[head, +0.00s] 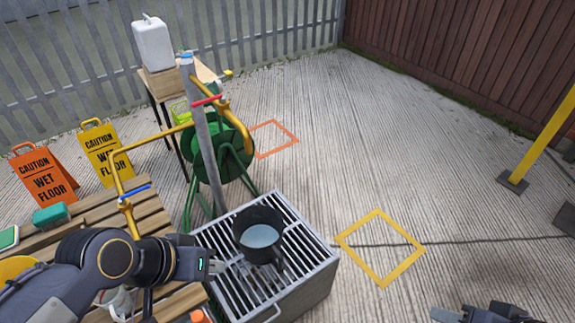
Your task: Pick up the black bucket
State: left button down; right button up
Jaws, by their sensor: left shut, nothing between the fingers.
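The black bucket (258,217) stands upright on a grey slatted metal grate (305,239). Its inside bottom looks light grey, perhaps liquid. A dark piece, maybe its handle, hangs at its lower right. My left gripper (217,266) is shut and empty, just left of the bucket and apart from it. My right gripper (482,315) shows only in part at the bottom edge, well to the right of the bucket.
A grey post (207,135) with yellow pipes (121,185) rises behind the grate. A wooden bench (150,217) is at left, with wet floor signs (104,152) behind. A green hose reel (207,150) stands behind. Concrete floor at right is open, with a yellow square (380,215).

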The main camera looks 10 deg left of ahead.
aim_at(258, 230)
jog(key=j+u, duration=0.2)
jog(key=u, duration=0.3)
jog(key=j+u, duration=0.2)
jog(key=u, duration=0.3)
jog(key=j+u, duration=0.2)
jog(key=u, duration=0.3)
